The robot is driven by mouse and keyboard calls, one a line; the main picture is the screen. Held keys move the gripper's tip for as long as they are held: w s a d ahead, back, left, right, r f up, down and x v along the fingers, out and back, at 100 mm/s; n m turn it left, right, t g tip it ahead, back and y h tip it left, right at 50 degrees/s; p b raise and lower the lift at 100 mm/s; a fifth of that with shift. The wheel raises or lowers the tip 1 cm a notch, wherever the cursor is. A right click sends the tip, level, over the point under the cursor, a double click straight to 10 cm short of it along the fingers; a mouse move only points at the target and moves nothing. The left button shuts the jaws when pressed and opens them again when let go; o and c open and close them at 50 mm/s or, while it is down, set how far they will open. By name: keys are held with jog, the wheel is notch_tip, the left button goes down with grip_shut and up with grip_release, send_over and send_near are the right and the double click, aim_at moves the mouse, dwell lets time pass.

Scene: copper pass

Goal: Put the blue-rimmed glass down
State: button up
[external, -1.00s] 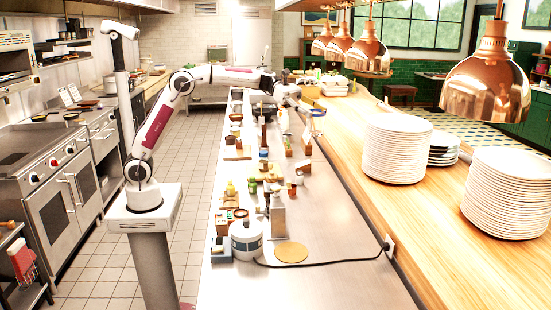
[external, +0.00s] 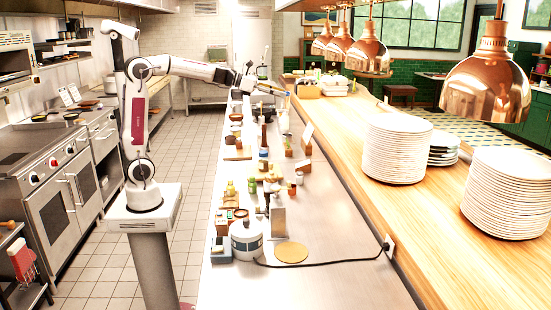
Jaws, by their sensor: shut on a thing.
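My gripper (external: 274,91) is over the far part of the steel counter (external: 335,262), raised above its top. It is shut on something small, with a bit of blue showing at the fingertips. I take this to be the blue-rimmed glass, but it is too small and too mixed with the fingers to make out its rim or tilt. A pale, clear-looking item (external: 284,122) stands on the counter just below and nearer than the gripper.
Bottles, jars and small boxes crowd the counter's left and middle. A white, blue-banded pot (external: 246,240) and a round tan mat (external: 292,253) are at the near end, with a black cord. The near right counter is clear. Plate stacks (external: 396,150) stand on the wooden pass.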

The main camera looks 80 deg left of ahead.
jog(key=s+a+n+g+y, duration=0.1)
jog(key=s+a+n+y, duration=0.3)
jog(key=s+a, duration=0.4)
jog(key=s+a+n+g+y, duration=0.2)
jog(key=s+a+n+y, duration=0.2)
jog(key=s, duration=1.1)
jog(key=shift+s+a+r+n+y, duration=0.15)
jog(key=shift+s+a+n+y, duration=0.15)
jog(key=shift+a+y, duration=1.25)
jog(key=shift+a+h, duration=0.45)
jog(key=shift+w, duration=0.1)
